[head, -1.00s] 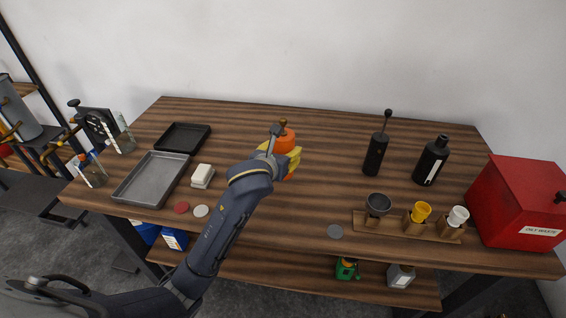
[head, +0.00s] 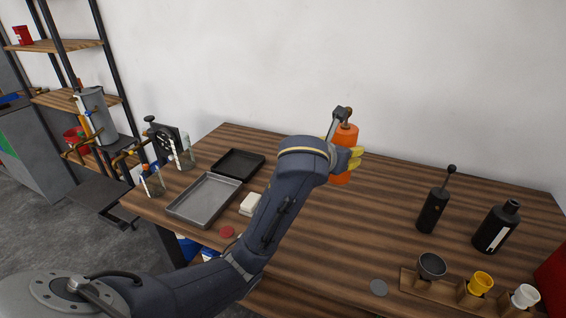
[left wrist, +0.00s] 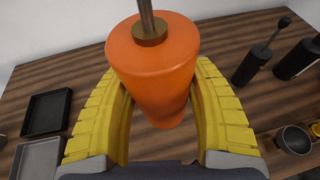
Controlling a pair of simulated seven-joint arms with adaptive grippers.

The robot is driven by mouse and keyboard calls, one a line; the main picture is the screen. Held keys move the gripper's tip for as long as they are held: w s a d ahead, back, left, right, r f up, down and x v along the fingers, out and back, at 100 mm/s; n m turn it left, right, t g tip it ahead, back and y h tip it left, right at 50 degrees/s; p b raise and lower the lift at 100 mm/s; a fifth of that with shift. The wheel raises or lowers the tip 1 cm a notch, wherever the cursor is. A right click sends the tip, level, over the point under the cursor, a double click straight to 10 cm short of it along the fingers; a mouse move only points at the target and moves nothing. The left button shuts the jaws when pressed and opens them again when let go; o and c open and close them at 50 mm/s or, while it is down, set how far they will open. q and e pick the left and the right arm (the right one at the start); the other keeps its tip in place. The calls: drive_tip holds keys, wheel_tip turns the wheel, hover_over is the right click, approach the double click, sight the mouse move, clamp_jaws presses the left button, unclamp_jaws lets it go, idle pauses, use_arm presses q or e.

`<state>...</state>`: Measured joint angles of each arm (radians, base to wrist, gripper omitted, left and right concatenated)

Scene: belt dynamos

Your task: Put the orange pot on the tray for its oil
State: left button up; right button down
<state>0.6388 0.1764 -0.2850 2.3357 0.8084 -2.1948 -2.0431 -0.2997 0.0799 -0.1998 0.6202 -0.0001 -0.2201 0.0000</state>
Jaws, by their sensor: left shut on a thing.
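The orange pot (head: 343,137), a tapered orange can with a brass collar and metal stem, is held by my left gripper (head: 346,160). In the left wrist view the pot (left wrist: 155,65) stands between the curved yellow fingers, which close around its sides. It appears raised above the table, near the back edge, and its base is partly hidden by the fingers. A grey metal tray (head: 205,201) and a smaller black tray (head: 238,165) lie to the left on the table, both empty. My right gripper is out of view.
A white block (head: 250,204) and a red disc (head: 227,232) lie near the grey tray. Glass jars (head: 152,182) stand at the left end. A black pump bottle (head: 432,211), black bottle (head: 495,228) and wooden cup rack (head: 445,297) are at right. The table's middle is clear.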

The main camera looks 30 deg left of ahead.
sight(340, 136)
use_arm(q)
drive_tip(key=shift+r, duration=0.55)
drive_tip(key=shift+w+a+r, duration=0.3)
drive_tip(key=shift+a+r, duration=0.05)
drive_tip(key=shift+r, duration=0.2)
drive_tip(key=shift+w+a+r, duration=0.25)
drive_tip(key=shift+a+r, duration=0.05)
drive_tip(key=shift+r, duration=0.25)
drive_tip(key=w+a+r+n+g+y, duration=0.1)
drive_tip(key=w+a+n+y, duration=0.35)
drive_tip(key=a, duration=0.55)
drive_tip(key=w+a+r+n+g+y, duration=0.1)
drive_tip(key=w+a+n+y, duration=0.3)
drive_tip(key=a, duration=0.5)
drive_tip(key=s+a+f+n+g+y, duration=0.1)
drive_tip(key=a+f+n+g+y, duration=0.15)
drive_tip(key=a+n+g, duration=0.6)
drive_tip(key=s+a+f+n+g+y, duration=0.1)
drive_tip(key=a+f+g+y, duration=0.15)
drive_tip(key=a, duration=1.05)
drive_tip(key=shift+y, duration=0.25)
wheel_tip(340, 136, down, 20)
drive_tip(key=shift+w+d+r, duration=0.15)
drive_tip(key=shift+r, duration=0.1)
drive_tip(key=shift+f, duration=0.15)
